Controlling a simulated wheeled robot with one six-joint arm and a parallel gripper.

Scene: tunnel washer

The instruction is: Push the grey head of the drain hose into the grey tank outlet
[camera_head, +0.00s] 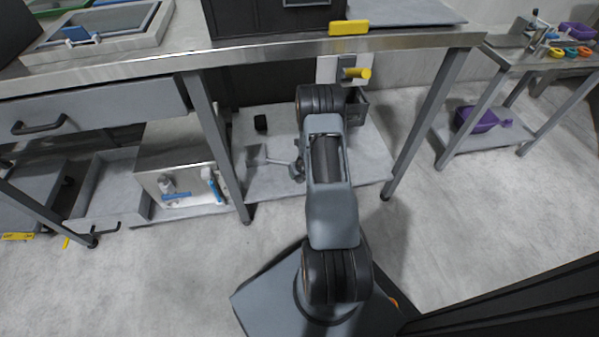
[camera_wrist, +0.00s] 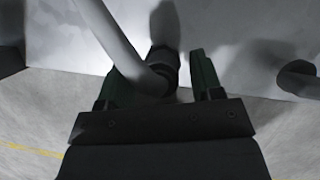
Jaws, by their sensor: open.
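In the wrist view my gripper (camera_wrist: 160,82) is open, its two dark fingers apart. A grey tube (camera_wrist: 118,38), apparently the drain hose, runs from the top left and bends near the left finger. A dark collar (camera_wrist: 164,62) is at the bend, between the fingers; I cannot tell whether they touch it. In the head view my arm hides most of the gripper area. A grey branching piece (camera_head: 262,158) lies low over the shelf, left of my arm. I cannot tell whether it is the hose head. The grey tank outlet is not clearly identifiable.
A steel box (camera_head: 150,158) with blue levers and a pale fitting stands left under the steel bench (camera_head: 240,50). Bench legs (camera_head: 215,145) and (camera_head: 425,125) flank my arm. Floor (camera_head: 480,235) at right is clear.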

